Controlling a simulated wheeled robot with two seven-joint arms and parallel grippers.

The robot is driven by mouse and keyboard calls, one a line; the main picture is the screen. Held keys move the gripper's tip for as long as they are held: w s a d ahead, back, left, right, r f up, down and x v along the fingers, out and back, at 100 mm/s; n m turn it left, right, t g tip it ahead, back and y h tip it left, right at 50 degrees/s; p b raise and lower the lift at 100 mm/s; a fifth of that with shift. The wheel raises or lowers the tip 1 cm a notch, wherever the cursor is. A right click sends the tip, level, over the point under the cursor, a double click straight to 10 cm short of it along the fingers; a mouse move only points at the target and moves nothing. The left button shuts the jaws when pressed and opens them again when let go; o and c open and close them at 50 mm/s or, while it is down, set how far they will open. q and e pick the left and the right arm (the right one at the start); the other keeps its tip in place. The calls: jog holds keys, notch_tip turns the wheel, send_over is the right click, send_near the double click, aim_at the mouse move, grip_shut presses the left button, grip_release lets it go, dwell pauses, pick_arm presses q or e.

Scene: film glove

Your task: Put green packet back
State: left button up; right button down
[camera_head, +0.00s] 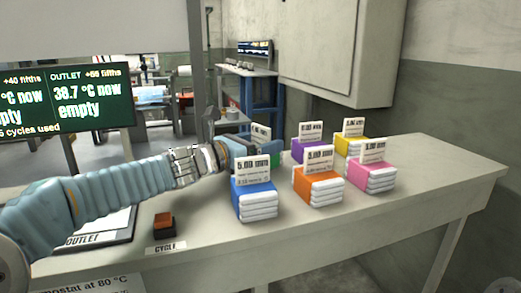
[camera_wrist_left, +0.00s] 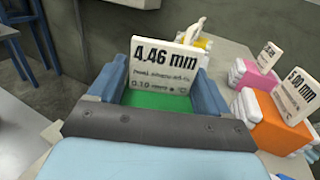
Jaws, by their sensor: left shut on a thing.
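My left gripper (camera_head: 256,149) is at the back left of the packet group, behind the blue packet (camera_head: 254,200). In the left wrist view its two blue fingers (camera_wrist_left: 157,88) are shut on the sides of the green packet (camera_wrist_left: 155,101). A white card reading 4.46 mm (camera_wrist_left: 163,66) stands upright on the green packet. In the head view only a sliver of the green packet (camera_head: 277,159) and its card (camera_head: 261,133) show; the gripper and blue packet hide the rest. I cannot tell whether it touches the table. My right gripper is not in view.
Orange (camera_head: 318,186), pink (camera_head: 371,174), purple (camera_head: 309,148) and yellow (camera_head: 349,144) packets with cards stand close to the right on the table (camera_head: 440,158). A CYCLE button (camera_head: 163,224) and OUTLET plate (camera_head: 108,232) lie at left. The table's right end is clear.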

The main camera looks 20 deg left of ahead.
pick_arm(q)
jog(key=shift+f, duration=0.2)
jog(key=o, duration=0.9)
jog(key=shift+r, duration=0.35)
jog(key=v, duration=1.2)
jog(key=shift+f, duration=0.25)
